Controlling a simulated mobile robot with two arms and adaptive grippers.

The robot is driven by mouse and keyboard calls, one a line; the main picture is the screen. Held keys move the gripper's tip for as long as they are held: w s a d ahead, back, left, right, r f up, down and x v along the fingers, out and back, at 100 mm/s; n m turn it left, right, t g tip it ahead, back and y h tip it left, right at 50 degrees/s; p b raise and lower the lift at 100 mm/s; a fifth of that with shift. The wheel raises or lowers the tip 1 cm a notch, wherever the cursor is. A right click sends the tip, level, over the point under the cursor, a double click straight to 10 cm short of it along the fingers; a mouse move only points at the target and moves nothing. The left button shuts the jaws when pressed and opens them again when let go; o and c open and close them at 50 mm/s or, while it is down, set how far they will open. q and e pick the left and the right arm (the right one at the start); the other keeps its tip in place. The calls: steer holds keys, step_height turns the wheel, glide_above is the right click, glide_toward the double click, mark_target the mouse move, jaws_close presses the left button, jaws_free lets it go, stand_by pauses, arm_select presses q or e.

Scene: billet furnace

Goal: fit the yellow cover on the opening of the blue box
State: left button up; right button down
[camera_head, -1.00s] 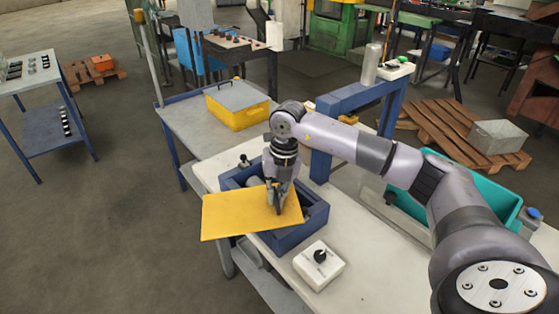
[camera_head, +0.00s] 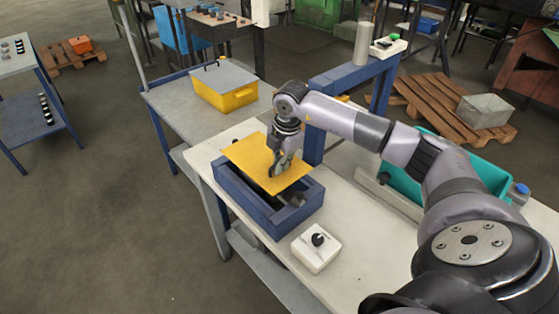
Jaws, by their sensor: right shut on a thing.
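The yellow cover (camera_head: 247,157) is a thin flat plate in my right gripper (camera_head: 276,172), which is shut on it near its right part. The cover hangs over the far part of the blue box (camera_head: 246,206), slightly tilted. The box sits on the white table, and its near part and part of its dark inside show past the cover's lower edge. Whether the cover touches the box's rim I cannot tell. The box's far left corner is hidden under the cover. My left gripper is not in view.
A white box with a black knob (camera_head: 317,249) stands just right of the blue box. A blue frame (camera_head: 350,72) rises behind it, with a teal bin (camera_head: 404,182) to the right. A yellow case with grey lid (camera_head: 224,88) stands on the grey table behind.

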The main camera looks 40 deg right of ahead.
steer(key=shift+w+f+b, duration=0.1)
steer(key=shift+f+b, duration=1.6)
steer(key=shift+f, duration=1.05)
steer(key=shift+r, duration=0.3)
steer(key=shift+f+b, duration=0.35)
steer(key=shift+f, duration=0.25)
steer(key=c, duration=1.7)
jaws_free()
steer(key=shift+o, duration=0.2)
